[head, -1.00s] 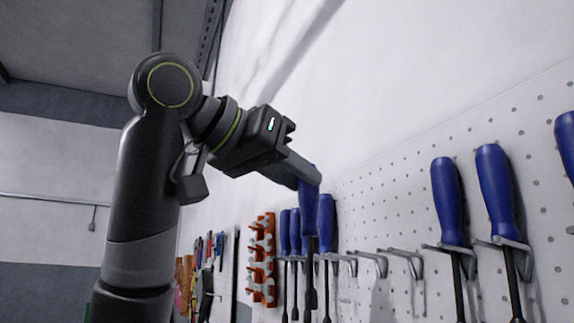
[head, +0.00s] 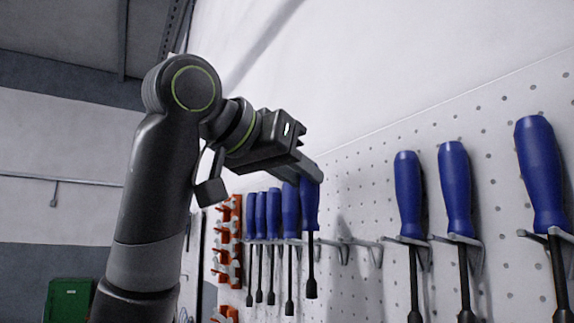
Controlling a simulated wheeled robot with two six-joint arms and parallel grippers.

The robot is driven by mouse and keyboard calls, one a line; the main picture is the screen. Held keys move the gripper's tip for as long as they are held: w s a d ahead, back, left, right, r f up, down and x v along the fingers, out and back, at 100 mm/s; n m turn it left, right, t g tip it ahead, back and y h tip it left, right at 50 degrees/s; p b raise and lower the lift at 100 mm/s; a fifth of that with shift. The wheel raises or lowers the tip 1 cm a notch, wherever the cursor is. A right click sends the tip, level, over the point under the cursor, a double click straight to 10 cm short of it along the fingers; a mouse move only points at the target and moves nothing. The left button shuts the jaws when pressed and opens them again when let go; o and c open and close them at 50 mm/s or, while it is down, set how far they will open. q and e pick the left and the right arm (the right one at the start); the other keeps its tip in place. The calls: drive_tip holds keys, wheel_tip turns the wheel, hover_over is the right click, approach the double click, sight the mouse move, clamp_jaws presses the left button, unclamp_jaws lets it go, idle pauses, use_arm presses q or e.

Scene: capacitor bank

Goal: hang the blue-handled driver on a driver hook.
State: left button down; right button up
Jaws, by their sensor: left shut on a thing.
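My left gripper (head: 312,172) is shut on the top of a blue-handled driver (head: 310,208), which hangs upright with its dark shaft pointing down. The driver is in front of the pegboard, close to the right of a row of other blue-handled drivers (head: 273,210) on hooks. Its shaft is near a hook, but I cannot tell whether it is in the hook or in front of it. Empty driver hooks (head: 345,243) stick out of the board just to its right. My right gripper is not in view.
More blue-handled drivers hang to the right: one (head: 408,195), a second (head: 455,190) and a nearer one (head: 540,175). An orange rack (head: 228,250) is on the left of the row. The white pegboard (head: 500,130) is bare above the hooks. A green box (head: 68,299) stands at lower left.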

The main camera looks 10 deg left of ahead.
use_arm(q)
drive_tip(key=shift+w+d+f+p, duration=0.1)
drive_tip(key=shift+w+d+p, duration=0.15)
drive_tip(key=shift+w+d, duration=0.25)
drive_tip(key=shift+w+d+p, duration=0.25)
drive_tip(key=shift+w+d, duration=0.05)
drive_tip(key=shift+d, duration=0.3)
drive_tip(key=shift+w+d+f, duration=0.35)
drive_tip(key=shift+d, duration=0.15)
drive_tip(key=shift+f, duration=0.1)
drive_tip(key=c, duration=1.1)
unclamp_jaws()
